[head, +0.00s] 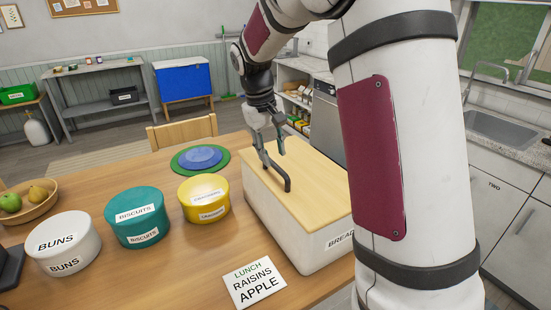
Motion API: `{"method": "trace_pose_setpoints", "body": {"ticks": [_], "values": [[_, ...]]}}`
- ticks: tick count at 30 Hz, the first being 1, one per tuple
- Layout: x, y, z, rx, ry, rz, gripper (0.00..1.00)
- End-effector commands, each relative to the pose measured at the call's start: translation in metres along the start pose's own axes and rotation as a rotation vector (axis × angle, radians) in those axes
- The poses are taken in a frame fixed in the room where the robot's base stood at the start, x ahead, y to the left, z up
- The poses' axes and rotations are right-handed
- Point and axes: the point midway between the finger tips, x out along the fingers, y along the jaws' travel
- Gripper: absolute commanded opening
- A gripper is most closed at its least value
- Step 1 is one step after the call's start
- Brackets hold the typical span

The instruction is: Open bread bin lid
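The bread bin (318,249) is a cream box marked BREAD on the wooden table, right of centre in the head view. Its pale wooden lid (306,200) lies flat and closed on top. A dark bar handle (279,176) stands on the lid. My gripper (273,155) points down over the far end of the handle. Its two fingers are apart, with a gap between them. The left finger overlaps the handle's far end in the picture; I cannot tell whether they touch. My large white arm hides the bin's right part.
A white BUNS tin (63,244), teal BISCUITS tin (137,217) and yellow tin (203,198) stand left of the bin. A LUNCH RAISINS APPLE card (255,284) lies in front. Blue and green plates (200,159) and a fruit bowl (30,207) are farther off.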

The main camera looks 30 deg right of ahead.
Motion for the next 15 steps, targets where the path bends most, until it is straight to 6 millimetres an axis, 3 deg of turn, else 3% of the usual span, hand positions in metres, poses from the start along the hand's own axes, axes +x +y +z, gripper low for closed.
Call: {"method": "trace_pose_setpoints", "body": {"ticks": [6, 15], "values": [[0.026, 0.0, 0.001, 0.001, -0.002, 0.0, 0.33], [0.034, 0.0, 0.0, 0.001, 0.0, 0.0, 0.33]]}}
